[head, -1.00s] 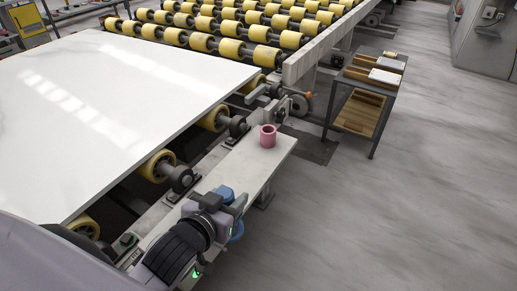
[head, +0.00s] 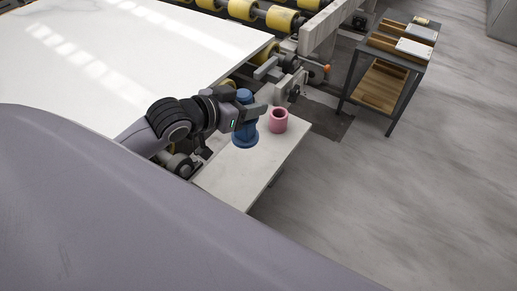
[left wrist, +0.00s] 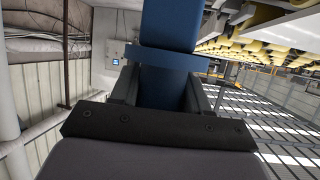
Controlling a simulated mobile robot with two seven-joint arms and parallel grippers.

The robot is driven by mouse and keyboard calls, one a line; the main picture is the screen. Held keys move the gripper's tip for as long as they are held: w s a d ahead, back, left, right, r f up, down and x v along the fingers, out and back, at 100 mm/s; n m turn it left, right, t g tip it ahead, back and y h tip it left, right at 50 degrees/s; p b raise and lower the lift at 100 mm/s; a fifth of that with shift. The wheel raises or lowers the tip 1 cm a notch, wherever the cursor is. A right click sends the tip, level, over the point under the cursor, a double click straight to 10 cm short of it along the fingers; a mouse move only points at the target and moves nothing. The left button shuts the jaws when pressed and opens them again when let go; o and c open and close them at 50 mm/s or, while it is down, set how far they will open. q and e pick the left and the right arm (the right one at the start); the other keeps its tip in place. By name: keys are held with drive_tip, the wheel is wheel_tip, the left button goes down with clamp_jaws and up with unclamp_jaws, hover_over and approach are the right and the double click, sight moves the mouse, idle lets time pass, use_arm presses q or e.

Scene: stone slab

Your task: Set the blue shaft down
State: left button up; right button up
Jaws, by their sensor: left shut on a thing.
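My left gripper (head: 249,115) is shut on the blue shaft (head: 245,136), which stands upright in its jaws over the pale ledge (head: 255,172). Whether the wide lower end of the shaft touches the ledge, I cannot tell. A pink hollow cylinder (head: 278,122) stands on the ledge just right of the shaft, with a small gap in the picture. In the left wrist view the blue shaft (left wrist: 170,25) shows between the dark fingers (left wrist: 165,92). My right gripper is not in view.
A large white slab (head: 120,60) lies on yellow rollers (head: 281,18) left of the ledge. A dark cart (head: 400,75) with wooden trays stands at the upper right. The front part of the ledge is bare. Grey floor is open to the right.

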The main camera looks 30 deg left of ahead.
use_arm(q)
drive_tip(key=shift+h, duration=0.3)
drive_tip(key=a+r, duration=0.1)
drive_tip(key=w+a+r, duration=0.1)
drive_tip(key=r, duration=0.1)
drive_tip(key=shift+w+a+r, duration=0.1)
drive_tip(key=shift+w+r, duration=0.1)
wheel_tip(320, 180, down, 20)
drive_tip(key=b, duration=0.2)
drive_tip(key=shift+r+m, duration=0.15)
drive_tip(key=shift+m, duration=0.15)
drive_tip(key=shift+w+a, duration=0.1)
drive_tip(key=o, duration=1.3)
